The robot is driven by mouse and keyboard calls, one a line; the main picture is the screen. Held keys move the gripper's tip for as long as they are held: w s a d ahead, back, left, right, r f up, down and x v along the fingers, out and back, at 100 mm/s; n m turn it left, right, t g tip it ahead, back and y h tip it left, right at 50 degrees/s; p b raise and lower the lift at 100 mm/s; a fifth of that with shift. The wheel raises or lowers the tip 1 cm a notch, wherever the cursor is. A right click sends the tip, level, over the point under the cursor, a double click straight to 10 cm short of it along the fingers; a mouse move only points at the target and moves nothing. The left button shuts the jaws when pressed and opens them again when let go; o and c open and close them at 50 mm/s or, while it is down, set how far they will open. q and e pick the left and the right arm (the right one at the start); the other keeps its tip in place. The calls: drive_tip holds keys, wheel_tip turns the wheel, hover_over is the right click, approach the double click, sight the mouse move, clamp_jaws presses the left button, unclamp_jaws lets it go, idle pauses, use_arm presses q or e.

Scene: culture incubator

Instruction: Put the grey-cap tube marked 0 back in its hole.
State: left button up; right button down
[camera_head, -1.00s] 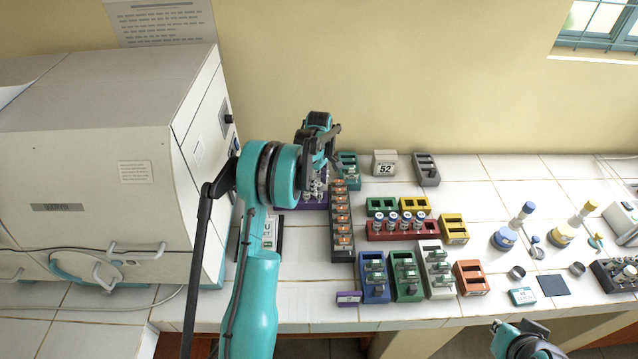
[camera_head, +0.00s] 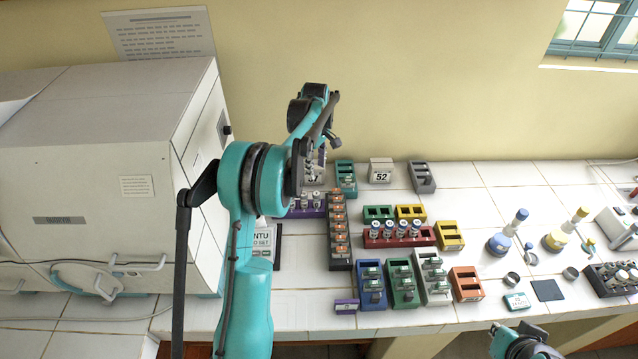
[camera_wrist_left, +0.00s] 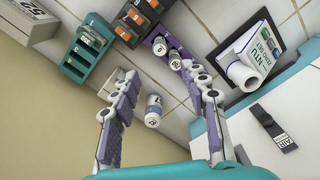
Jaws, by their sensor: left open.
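My left gripper (camera_head: 322,138) is raised over the back left of the bench, above the purple rack (camera_head: 305,213). In the left wrist view its two fingers (camera_wrist_left: 161,75) are spread apart. A small tube with a greyish cap (camera_wrist_left: 153,110) shows between them, farther down and apart from both; its mark is too small to read for sure. The purple rack (camera_wrist_left: 150,38) holds several grey-capped tubes (camera_wrist_left: 174,60); the right finger hides part of it. My right gripper (camera_head: 525,345) is only partly in view at the lower edge; its jaws cannot be made out.
A white block (camera_wrist_left: 113,82) is partly behind the left finger. The orange-capped rack (camera_head: 338,230), teal rack (camera_head: 345,178) and box marked 52 (camera_head: 381,171) stand close by. The incubator (camera_head: 90,170) fills the left.

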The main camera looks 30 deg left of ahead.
use_arm(q)
drive_tip(key=s+d+r+m+t, duration=0.3)
drive_tip(key=s+d+r+m, duration=0.5)
drive_tip(key=s+d+r, duration=0.4)
drive_tip(key=s+d+f+m+t, duration=0.2)
drive_tip(key=s+d+m, duration=0.2)
drive_tip(key=s, duration=0.4)
drive_tip(key=s+d+f+m+t, duration=0.2)
drive_tip(key=s+d+m, duration=0.3)
drive_tip(key=s, duration=0.3)
drive_tip(key=shift+s+d+f, duration=0.25)
drive_tip(key=shift+s+f, duration=0.1)
drive_tip(key=shift+f, duration=0.3)
wheel_tip(320, 180, down, 12)
drive_tip(key=b, duration=1.1)
drive_tip(key=shift+r+b, duration=0.15)
drive_tip(key=shift+b, duration=0.2)
